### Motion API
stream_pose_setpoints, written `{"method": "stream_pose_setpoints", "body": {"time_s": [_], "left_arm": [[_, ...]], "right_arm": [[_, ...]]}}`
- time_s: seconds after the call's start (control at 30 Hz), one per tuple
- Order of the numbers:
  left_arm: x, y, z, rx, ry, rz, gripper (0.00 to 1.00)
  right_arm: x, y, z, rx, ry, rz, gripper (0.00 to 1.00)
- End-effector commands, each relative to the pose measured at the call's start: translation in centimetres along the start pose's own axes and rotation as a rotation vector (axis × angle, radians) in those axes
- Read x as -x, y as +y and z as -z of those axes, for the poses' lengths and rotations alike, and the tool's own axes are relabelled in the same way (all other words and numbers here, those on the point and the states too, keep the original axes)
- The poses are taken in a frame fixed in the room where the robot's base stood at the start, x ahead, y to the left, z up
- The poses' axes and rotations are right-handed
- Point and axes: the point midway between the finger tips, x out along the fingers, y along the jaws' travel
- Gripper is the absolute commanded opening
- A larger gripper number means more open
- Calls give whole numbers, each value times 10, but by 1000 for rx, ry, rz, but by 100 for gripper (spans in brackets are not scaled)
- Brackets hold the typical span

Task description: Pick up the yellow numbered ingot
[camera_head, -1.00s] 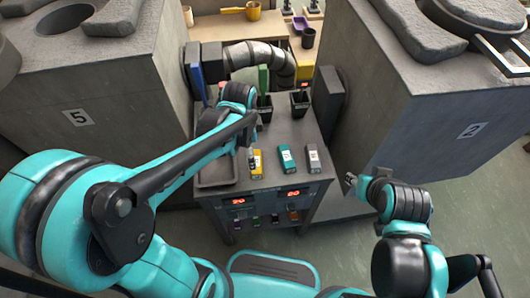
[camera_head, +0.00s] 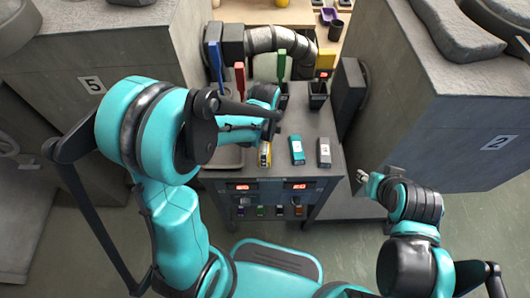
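My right gripper (camera_head: 363,178) is open and empty, off the bench's right side.
Large blocks marked 5 (camera_head: 92,85) and 2 (camera_head: 497,143) flank the bench.

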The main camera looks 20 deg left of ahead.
Motion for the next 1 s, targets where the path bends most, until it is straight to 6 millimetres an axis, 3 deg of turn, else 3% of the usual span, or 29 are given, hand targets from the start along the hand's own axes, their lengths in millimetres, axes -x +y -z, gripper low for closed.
{"method": "stream_pose_setpoints", "body": {"time_s": [0.1,0.13,0.33,0.73,1.0], "left_arm": [[2,0,0,0,0,0,100],[2,0,0,0,0,0,95],[2,0,0,1,0,0,43],[10,0,0,1,0,0,42],[51,5,3,-2,0,0,42]], "right_arm": [[1,0,1,0,0,0,40],[1,0,1,0,0,0,40],[1,0,1,0,0,0,40],[5,0,4,0,0,0,40],[23,0,17,0,0,0,40]]}}
